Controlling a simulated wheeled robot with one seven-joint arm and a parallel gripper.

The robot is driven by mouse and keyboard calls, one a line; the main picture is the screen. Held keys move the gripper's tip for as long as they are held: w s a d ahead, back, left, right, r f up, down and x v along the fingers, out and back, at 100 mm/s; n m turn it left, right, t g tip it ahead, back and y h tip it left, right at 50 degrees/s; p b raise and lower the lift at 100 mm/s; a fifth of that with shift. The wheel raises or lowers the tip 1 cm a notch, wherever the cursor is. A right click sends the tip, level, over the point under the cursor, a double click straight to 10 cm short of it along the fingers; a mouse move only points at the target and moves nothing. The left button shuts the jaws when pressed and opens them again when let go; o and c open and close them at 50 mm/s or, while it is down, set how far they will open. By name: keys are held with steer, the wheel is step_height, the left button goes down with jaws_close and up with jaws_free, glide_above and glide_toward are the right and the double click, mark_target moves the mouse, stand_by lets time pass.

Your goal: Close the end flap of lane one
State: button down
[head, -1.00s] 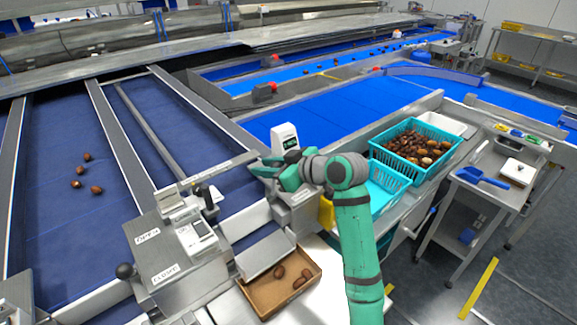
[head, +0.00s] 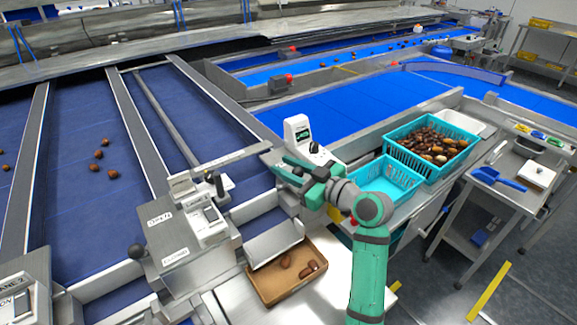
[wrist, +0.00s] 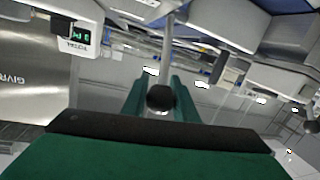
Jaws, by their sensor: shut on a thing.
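My gripper (head: 292,172) is at the right end of the lanes, beside a white unit with a green display (head: 298,132). In the wrist view its green fingers (wrist: 160,98) are shut on a dark ball knob (wrist: 160,97), with a metal rod running behind it. The head view does not clearly show this knob. The control box (head: 190,235) of the lane with the lever stands to the left. A sloped grey metal plate (head: 273,240) lies at a lane end above a cardboard tray; I cannot tell whether it is the flap.
The cardboard tray (head: 262,291) holds several dates. A teal crate full of dates (head: 394,155) and an empty teal crate (head: 372,194) stand to the right. Another black ball knob (head: 136,252) sticks out left of the control box. A box marked lane 2 (head: 25,292) is at far left.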

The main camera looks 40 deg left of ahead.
steer(key=shift+w+d+r, duration=0.15)
steer(key=shift+d+r, duration=0.05)
steer(key=shift+r, duration=0.1)
steer(key=c, duration=1.4)
jaws_free()
steer(key=shift+c, duration=0.2)
steer(key=shift+f, duration=0.1)
steer(key=d, duration=0.7)
steer(key=s+d+r, duration=0.1)
steer(key=d, duration=0.2)
steer(key=shift+d+r, duration=0.1)
steer(key=shift+d, duration=0.25)
